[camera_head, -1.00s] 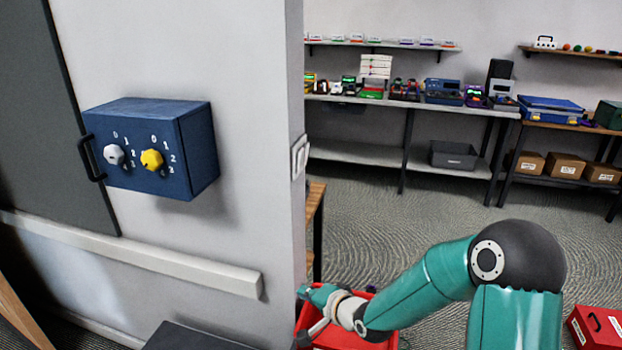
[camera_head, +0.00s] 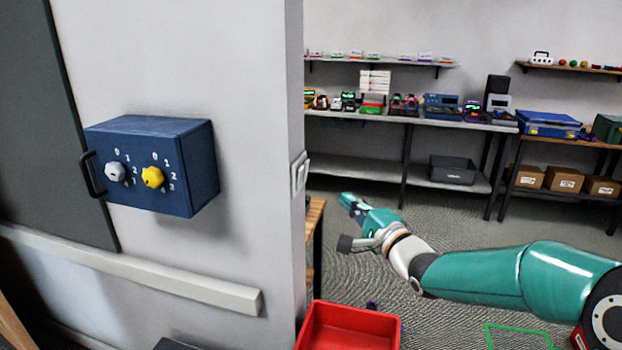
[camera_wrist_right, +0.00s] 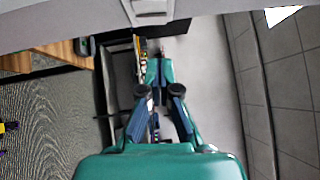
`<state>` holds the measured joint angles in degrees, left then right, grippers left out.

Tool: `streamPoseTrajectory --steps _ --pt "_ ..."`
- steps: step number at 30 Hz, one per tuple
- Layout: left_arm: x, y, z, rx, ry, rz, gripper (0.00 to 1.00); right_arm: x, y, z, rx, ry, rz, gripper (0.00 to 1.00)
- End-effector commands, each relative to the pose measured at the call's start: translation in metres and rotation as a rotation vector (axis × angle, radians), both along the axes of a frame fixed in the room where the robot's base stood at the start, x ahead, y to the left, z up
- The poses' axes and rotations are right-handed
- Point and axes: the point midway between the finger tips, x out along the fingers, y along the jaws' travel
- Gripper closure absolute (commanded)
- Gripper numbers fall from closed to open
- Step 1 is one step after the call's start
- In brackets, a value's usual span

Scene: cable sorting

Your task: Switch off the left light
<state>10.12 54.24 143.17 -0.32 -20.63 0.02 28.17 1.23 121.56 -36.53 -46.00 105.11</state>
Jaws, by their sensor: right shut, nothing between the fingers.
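A white switch plate (camera_head: 299,175) sits on the narrow end face of the grey wall. It is seen at a steep angle in the head view, so its separate rockers cannot be told apart there. A pale plate that looks like it shows at the top edge of the right wrist view (camera_wrist_right: 150,10). My right gripper (camera_head: 347,202) is to the right of the wall end, apart from the switch and a little lower in the picture. In the right wrist view its fingers (camera_wrist_right: 159,65) are shut with nothing between them. My left gripper is not in view.
A blue box (camera_head: 195,170) with a white knob (camera_head: 115,172) and a yellow knob (camera_head: 152,177) is on the wall at left. A red bin (camera_head: 350,328) stands below my right gripper. A wooden table edge (camera_head: 315,220) is beside the wall end. Shelves stand far behind.

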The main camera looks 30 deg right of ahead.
Motion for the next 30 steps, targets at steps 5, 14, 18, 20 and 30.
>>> streamPoseTrajectory --steps 5,14,18,20,30 --pt "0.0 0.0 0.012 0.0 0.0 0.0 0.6 0.03 -0.001 0.005 0.001 0.002 0.003 1.0" --pt "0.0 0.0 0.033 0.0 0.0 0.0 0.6 0.09 -0.007 0.01 0.001 0.001 0.001 1.0" --pt "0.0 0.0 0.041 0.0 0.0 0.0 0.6 0.105 0.009 0.012 0.001 0.002 0.002 1.0" --pt "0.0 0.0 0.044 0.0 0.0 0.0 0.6 0.11 0.013 0.013 0.001 0.001 0.002 1.0" --pt "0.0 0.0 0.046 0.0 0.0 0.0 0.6 0.117 0.018 0.012 -0.001 0.0 -0.001 1.0"
